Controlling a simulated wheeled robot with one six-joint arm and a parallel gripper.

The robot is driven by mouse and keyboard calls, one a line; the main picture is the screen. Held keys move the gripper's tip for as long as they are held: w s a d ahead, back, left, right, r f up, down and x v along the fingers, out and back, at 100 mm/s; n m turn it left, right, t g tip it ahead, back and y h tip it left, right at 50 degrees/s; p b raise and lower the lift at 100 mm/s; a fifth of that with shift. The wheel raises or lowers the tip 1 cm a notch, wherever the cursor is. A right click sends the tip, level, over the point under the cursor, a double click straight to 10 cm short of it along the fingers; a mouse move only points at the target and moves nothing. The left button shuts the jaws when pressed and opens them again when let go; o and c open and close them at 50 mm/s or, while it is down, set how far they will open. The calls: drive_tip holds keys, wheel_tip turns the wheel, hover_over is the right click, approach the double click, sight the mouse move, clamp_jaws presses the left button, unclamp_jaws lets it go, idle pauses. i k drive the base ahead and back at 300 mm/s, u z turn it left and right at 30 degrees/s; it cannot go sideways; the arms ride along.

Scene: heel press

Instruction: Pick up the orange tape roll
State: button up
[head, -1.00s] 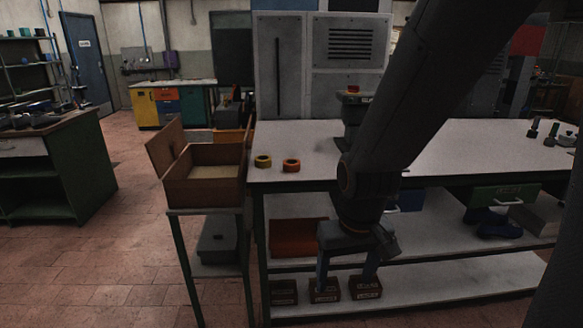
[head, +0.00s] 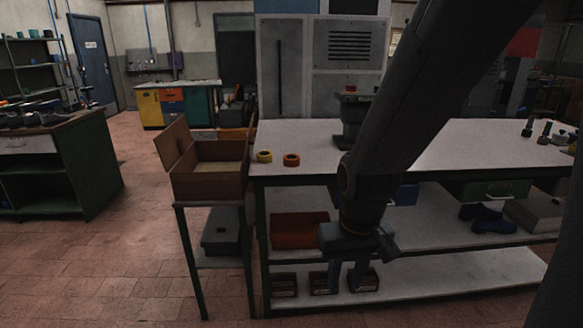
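The orange tape roll (head: 291,159) lies flat on the white workbench top (head: 310,136), near its left front edge. A yellow tape roll (head: 264,156) lies just to its left, with a small gap between them. My gripper (head: 347,288) hangs pointing down in front of the bench, right of and well below the orange roll in the picture. Its two fingers are apart with nothing seen between them. Small dark boxes on the low shelf show behind the fingertips.
An open wooden box (head: 208,183) stands on a narrow stand left of the bench. A grey press (head: 350,118) stands on the bench behind the rolls. Below are an orange bin (head: 298,231) and several small dark boxes (head: 284,284). Floor at left is clear.

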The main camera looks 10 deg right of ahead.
sight(290, 160)
drive_tip(key=z, duration=0.45)
drive_tip(key=k, duration=0.15)
drive_tip(key=u, duration=1.4)
drive_tip(key=i, duration=1.5)
drive_tip(key=z, duration=1)
drive_tip(key=i, duration=0.7)
drive_tip(key=z, duration=0.8)
